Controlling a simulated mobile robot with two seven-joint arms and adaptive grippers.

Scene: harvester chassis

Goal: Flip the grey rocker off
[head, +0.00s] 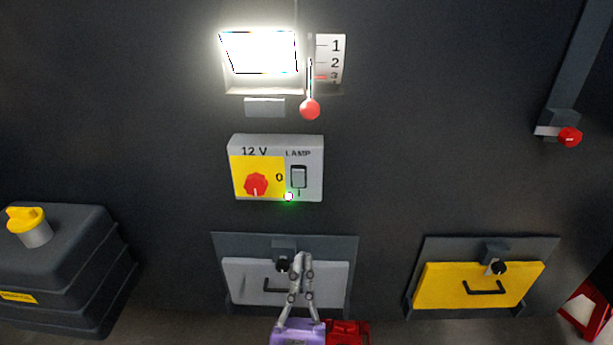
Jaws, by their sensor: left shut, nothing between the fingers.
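The grey rocker (299,177) sits under the word LAMP on the right half of a light grey switch box (313,163). A 0 is printed to its left, and a green light (288,196) glows just below it. Which way the rocker is tipped is too small to tell. The lamp (259,52) above is lit bright white. My left gripper (302,258) is shut and empty, fingers pointing up. It is below the switch box, in front of the grey hatch, apart from the rocker. My right gripper is not in view.
A red knob (256,184) is on the box's yellow panel. A red-ended lever (309,108) hangs by a numbered scale. A grey hatch (244,272) and a yellow hatch (445,288) are below. A dark tank (70,240) with a yellow cap stands left.

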